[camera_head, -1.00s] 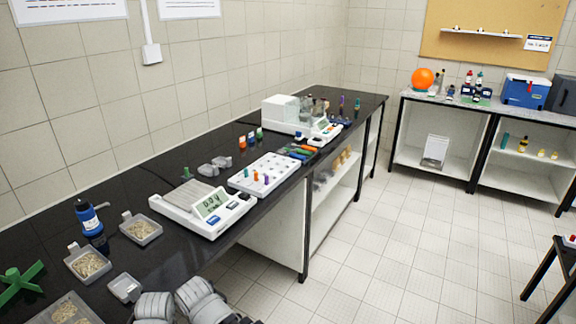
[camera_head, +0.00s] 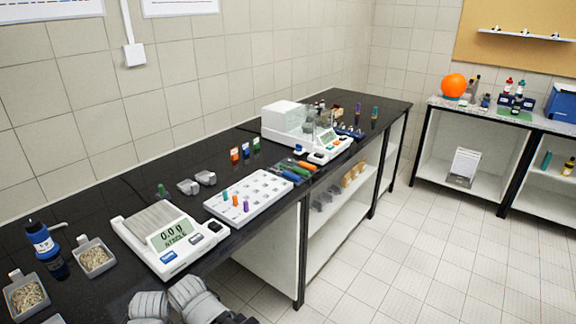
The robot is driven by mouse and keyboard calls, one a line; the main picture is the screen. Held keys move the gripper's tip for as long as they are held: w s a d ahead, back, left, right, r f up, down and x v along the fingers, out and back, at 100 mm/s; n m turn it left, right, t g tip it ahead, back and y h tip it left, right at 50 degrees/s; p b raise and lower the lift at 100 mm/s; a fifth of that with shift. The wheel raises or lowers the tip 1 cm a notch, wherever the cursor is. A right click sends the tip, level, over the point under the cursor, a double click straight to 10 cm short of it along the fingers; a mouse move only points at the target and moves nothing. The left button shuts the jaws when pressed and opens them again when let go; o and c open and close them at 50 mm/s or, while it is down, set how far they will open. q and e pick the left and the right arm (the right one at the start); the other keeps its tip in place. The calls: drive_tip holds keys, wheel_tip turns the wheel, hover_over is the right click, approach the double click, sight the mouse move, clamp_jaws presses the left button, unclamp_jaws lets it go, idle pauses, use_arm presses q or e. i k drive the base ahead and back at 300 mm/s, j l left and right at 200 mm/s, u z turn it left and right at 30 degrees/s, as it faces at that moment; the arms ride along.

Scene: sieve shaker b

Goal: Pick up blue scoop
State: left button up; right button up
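A few coloured handles lie together on the black bench, just right of the white peg tray: a blue one (camera_head: 287,174), an orange one (camera_head: 292,167) and a green one (camera_head: 303,164). The blue one may be the blue scoop, but its working end is too small to make out. It lies flat and nothing of mine touches it. Grey ribbed parts of my own arms show at the bottom edge. Neither gripper's fingers are in view.
A white balance (camera_head: 172,238) reads 0.0 g beside the peg tray (camera_head: 248,196). Sample trays (camera_head: 94,257) and a blue bottle (camera_head: 42,240) stand at left. A larger white instrument (camera_head: 290,124) stands beyond the handles. The tiled floor (camera_head: 370,260) right of the bench is clear.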

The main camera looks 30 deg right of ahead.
sight(284, 173)
drive_tip(key=i+l+u, duration=0.25)
drive_tip(key=l, duration=1.1)
drive_tip(key=l+u, duration=0.3)
drive_tip(key=l, duration=1.05)
